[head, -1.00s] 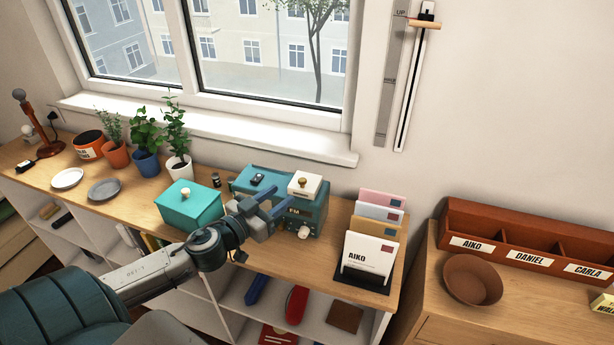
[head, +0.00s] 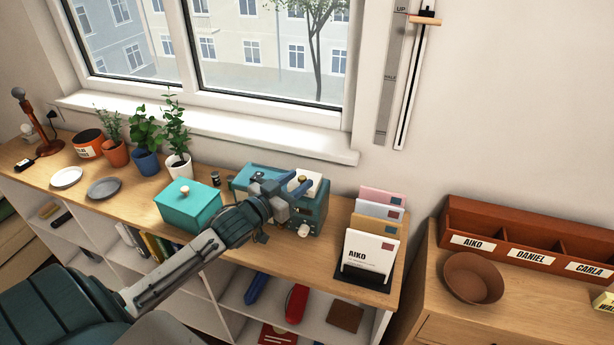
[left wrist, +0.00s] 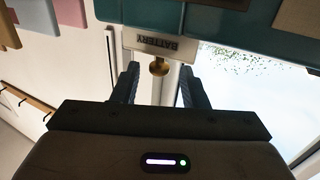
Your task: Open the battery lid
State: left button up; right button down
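The battery lid is a cream square (head: 313,184) on top of the teal radio (head: 320,212). In the left wrist view the lid (left wrist: 160,44) shows upside-down BATTERY lettering and a round brass knob (left wrist: 159,67). My left gripper (head: 288,184) is over the radio's top and partly hides the lid and its knob in the head view. In the left wrist view its two fingers (left wrist: 160,85) are apart, one to each side of the knob; I see no contact. My right gripper is not in view.
A letter holder (head: 362,282) with several envelopes stands to the right. Potted plants (head: 147,160) stand farther left, below the window.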

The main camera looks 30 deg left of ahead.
aim_at(299, 180)
pick_arm(q)
jog(key=shift+w+d, duration=0.2)
jog(key=shift+w, duration=0.85)
jog(key=shift+w+d, duration=0.15)
jog(key=shift+w, duration=0.9)
grip_shut()
